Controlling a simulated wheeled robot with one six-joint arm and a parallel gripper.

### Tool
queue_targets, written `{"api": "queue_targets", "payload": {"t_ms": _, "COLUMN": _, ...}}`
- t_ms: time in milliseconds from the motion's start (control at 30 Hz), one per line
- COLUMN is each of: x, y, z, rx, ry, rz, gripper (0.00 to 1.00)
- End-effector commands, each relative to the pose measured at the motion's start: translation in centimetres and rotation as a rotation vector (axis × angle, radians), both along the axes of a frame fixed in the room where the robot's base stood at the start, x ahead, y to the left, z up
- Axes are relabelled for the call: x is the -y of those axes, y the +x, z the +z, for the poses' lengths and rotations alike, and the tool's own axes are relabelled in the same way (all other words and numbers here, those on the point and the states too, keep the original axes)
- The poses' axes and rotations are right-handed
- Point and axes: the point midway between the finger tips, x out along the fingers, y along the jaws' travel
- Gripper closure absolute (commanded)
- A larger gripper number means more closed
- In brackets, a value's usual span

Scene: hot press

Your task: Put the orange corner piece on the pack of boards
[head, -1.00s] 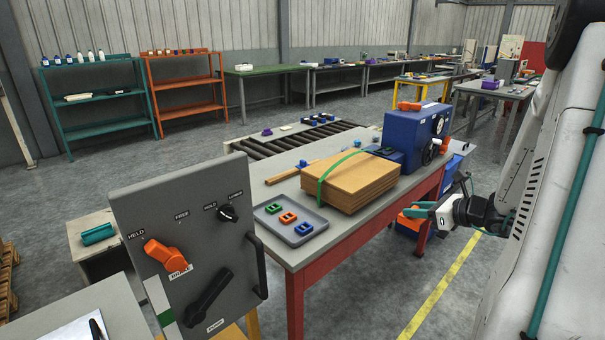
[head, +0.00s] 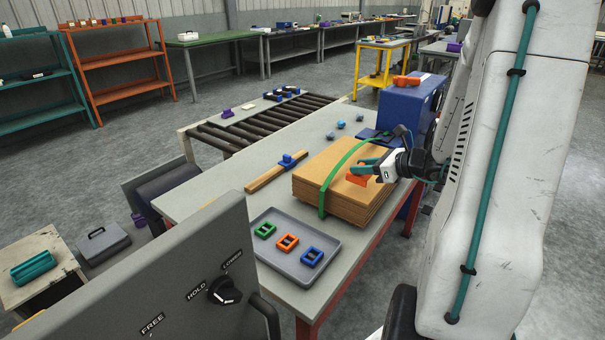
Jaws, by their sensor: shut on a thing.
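The pack of boards (head: 311,175) lies on the work table, a stack of brown boards with a green strap (head: 334,176) over it. My gripper (head: 362,171) reaches in from the right with teal fingers, at the right part of the pack's top. It is shut on an orange corner piece (head: 357,180), which is at or just above the top board near the strap. I cannot tell whether the piece touches the board. The fingers hide part of it.
A grey tray (head: 275,258) with green, orange and blue frames stands in front of the pack. A blue machine (head: 405,102) stands behind it. A wooden bar with a blue handle (head: 274,173) lies left. A grey control panel (head: 190,270) fills the lower left.

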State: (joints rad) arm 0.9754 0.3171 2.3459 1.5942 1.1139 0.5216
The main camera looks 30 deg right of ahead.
Motion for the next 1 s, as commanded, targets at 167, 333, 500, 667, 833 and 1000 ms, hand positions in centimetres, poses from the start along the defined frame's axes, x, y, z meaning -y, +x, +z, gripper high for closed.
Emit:
{"api": "queue_targets", "payload": {"t_ms": 167, "x": -2.1, "y": 3.2, "z": -0.4, "rx": 0.0, "ry": 0.0, "rz": 0.005, "gripper": 0.92}}
{"api": "queue_targets", "payload": {"t_ms": 333, "x": -4.4, "y": 7.0, "z": -0.9, "rx": -0.001, "ry": 0.0, "rz": 0.001, "gripper": 0.92}}
{"api": "queue_targets", "payload": {"t_ms": 500, "x": -6.4, "y": 10.3, "z": -1.2, "rx": -0.001, "ry": -0.001, "rz": -0.001, "gripper": 0.92}}
{"api": "queue_targets", "payload": {"t_ms": 667, "x": -7.3, "y": 11.9, "z": -1.4, "rx": -0.001, "ry": -0.001, "rz": -0.005, "gripper": 0.92}}
{"api": "queue_targets", "payload": {"t_ms": 833, "x": -8.0, "y": 12.9, "z": -1.5, "rx": 0.0, "ry": 0.0, "rz": -0.003, "gripper": 0.92}}
{"api": "queue_targets", "payload": {"t_ms": 1000, "x": -7.9, "y": 12.8, "z": -4.2, "rx": -0.004, "ry": 0.003, "rz": -0.006, "gripper": 0.92}}
